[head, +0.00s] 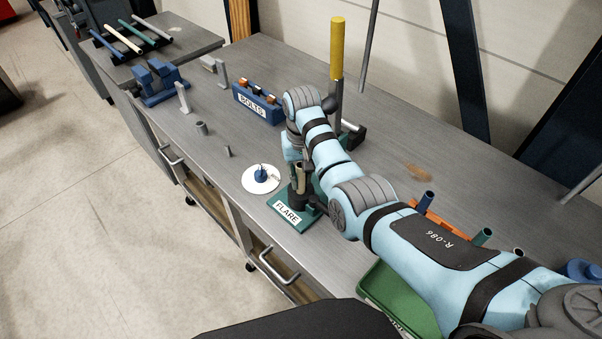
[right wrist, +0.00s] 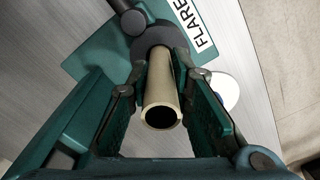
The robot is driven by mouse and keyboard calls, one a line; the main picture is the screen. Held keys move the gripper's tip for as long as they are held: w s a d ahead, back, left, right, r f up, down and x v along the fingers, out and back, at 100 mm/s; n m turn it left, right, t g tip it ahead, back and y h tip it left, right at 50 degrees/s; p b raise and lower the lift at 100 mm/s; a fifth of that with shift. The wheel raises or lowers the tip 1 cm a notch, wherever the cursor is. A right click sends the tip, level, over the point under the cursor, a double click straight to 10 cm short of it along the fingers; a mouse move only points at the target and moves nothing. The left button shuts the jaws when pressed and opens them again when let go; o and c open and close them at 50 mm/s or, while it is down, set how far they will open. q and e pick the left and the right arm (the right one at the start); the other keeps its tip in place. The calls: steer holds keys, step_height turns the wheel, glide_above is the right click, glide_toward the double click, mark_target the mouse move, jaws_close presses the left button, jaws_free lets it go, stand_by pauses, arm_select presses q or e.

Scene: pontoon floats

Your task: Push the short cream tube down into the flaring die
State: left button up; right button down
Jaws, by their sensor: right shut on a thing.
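The short cream tube (right wrist: 163,103) stands between my right gripper's fingers (right wrist: 162,92) in the right wrist view, its open end facing the camera. My right gripper is shut on it. The tube's far end meets the dark round flaring die (right wrist: 153,38); I cannot tell how deep it sits. In the head view the tube (head: 300,176) is upright above the die on its green base (head: 283,222), labelled FLARE. My right gripper (head: 299,182) is partly hidden there under my arm. My left gripper is not in view.
A yellow-handled lever (head: 337,50) rises behind my wrist. A white disc with a blue piece (head: 262,184) lies left of the die. A blue BOLTS box (head: 258,104) stands farther back. A green tray (head: 375,283) and an orange rack (head: 450,227) are beside my arm.

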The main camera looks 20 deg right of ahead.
mark_target(301, 183)
steer(key=shift+f+b, duration=0.75)
steer(key=shift+f, duration=0.75)
steer(key=c, duration=1.4)
jaws_free()
steer(key=shift+o, duration=0.2)
step_height(301, 183, up, 8)
steer(key=shift+f, duration=0.25)
steer(key=shift+s+f, duration=0.1)
